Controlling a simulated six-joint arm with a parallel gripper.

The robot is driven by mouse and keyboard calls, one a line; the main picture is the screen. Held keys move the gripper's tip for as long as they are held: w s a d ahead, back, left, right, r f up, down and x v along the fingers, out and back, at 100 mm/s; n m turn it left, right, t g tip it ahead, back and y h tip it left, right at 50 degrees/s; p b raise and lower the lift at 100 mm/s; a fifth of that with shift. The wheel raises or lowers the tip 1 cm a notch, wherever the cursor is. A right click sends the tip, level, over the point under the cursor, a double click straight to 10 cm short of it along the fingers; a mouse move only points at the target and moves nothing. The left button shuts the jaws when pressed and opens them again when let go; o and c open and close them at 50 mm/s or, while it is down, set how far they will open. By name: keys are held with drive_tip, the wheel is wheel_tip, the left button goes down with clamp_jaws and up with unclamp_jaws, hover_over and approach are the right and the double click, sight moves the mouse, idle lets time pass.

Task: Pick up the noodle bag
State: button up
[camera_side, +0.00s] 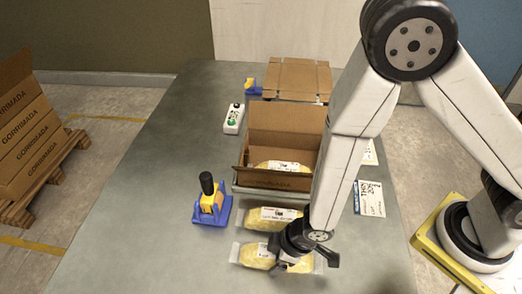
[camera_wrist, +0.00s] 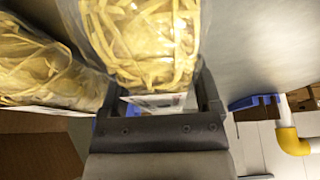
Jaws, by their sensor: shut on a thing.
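A clear bag of yellow noodles with a white label (camera_side: 258,256) lies at the front of the grey table in the side view. My gripper (camera_side: 298,262) is down over its right part and covers some of it. In the wrist view the noodle bag (camera_wrist: 142,38) sits between the two fingers of my gripper (camera_wrist: 158,100), which is shut on it. Whether the bag is clear of the surface beneath cannot be told. A second noodle bag (camera_side: 270,216) lies just behind; a similar bag (camera_wrist: 38,68) is at the left in the wrist view.
An open carton (camera_side: 268,180) holding another noodle bag stands behind the bags. A blue holder with a black-handled yellow tool (camera_side: 212,207) is to the left. The left table is clear.

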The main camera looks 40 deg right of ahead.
drive_tip(key=shift+r, duration=0.25)
drive_tip(key=shift+r, duration=4.8)
